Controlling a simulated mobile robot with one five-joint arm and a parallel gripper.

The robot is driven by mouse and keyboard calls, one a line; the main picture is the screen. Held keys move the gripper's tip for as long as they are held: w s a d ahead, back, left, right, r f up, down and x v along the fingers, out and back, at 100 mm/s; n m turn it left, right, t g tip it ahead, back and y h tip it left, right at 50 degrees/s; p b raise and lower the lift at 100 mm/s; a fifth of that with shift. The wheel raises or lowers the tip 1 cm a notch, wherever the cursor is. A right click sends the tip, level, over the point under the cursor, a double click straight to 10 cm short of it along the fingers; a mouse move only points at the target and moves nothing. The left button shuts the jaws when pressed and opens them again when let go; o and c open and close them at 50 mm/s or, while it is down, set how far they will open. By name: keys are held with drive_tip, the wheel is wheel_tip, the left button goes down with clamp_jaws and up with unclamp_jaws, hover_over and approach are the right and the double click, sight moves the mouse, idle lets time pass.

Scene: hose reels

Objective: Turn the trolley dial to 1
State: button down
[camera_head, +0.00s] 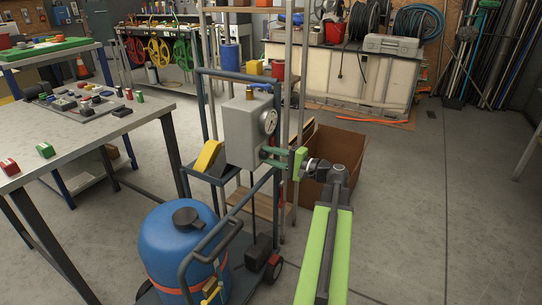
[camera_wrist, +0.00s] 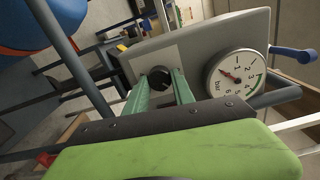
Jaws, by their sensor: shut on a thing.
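The trolley (camera_head: 205,75) carries a grey box (camera_head: 240,125) on its frame. In the wrist view a dark round dial (camera_wrist: 158,84) sits on a pale plate on the box's face. My gripper (camera_head: 268,158) reaches the box from the right. In the wrist view the two green fingers of my gripper (camera_wrist: 160,78) close on the dial from both sides. The fingers cover part of the dial, and I cannot read its marks or setting. A round white pressure gauge (camera_wrist: 234,77) marked "bar" is on the same face; its red needle points to the upper left.
A blue tank (camera_head: 180,245) stands on the trolley's base. A blue-handled lever (camera_wrist: 293,54) sticks out beside the gauge. A cardboard box (camera_head: 335,155) is on the floor behind my arm. A workbench (camera_head: 75,135) stands at left. The floor at right is clear.

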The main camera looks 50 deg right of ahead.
drive_tip(key=shift+s+f, duration=0.1)
drive_tip(key=c, duration=1.1)
unclamp_jaws()
drive_tip(key=shift+o, duration=0.2)
drive_tip(key=v, duration=1.7)
drive_tip(key=shift+s, duration=0.2)
